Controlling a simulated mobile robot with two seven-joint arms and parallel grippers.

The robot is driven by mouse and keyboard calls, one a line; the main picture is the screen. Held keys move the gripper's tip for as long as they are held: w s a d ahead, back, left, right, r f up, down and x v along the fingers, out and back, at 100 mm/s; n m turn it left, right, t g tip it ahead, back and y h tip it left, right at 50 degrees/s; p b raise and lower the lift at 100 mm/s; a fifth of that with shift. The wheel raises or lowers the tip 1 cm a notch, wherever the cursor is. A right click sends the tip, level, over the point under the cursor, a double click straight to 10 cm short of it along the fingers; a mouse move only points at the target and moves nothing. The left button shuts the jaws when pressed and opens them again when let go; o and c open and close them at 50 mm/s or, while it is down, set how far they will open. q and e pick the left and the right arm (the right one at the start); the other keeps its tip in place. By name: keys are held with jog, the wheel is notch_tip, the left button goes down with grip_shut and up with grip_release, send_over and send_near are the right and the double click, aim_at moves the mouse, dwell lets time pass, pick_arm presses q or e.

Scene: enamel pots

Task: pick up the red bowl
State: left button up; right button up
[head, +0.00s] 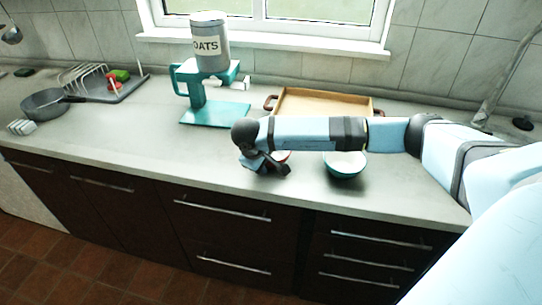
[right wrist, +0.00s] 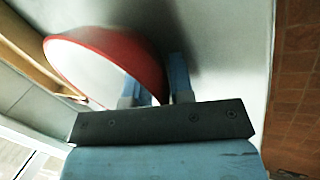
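The red bowl (right wrist: 105,45) shows large in the right wrist view, with a red outer wall and a pale inside. In the head view only a sliver of the red bowl (head: 284,156) shows; my right arm hides the rest. My right gripper (head: 268,168) is low over the counter's front part, at the bowl. In the right wrist view its two fingers (right wrist: 160,80) are apart, with the bowl's wall between them: one on the inner side, one outside. A gap shows between them. My left gripper is in neither view.
A teal bowl (head: 345,168) with a pale inside stands to the right, below my right forearm. A wooden tray (head: 325,101) lies behind the arm. A teal stand (head: 215,114) with an oats tin (head: 210,42) is behind left. Counter is clear at front left.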

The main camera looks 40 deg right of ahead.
grip_shut()
jog(key=shift+r, duration=0.1)
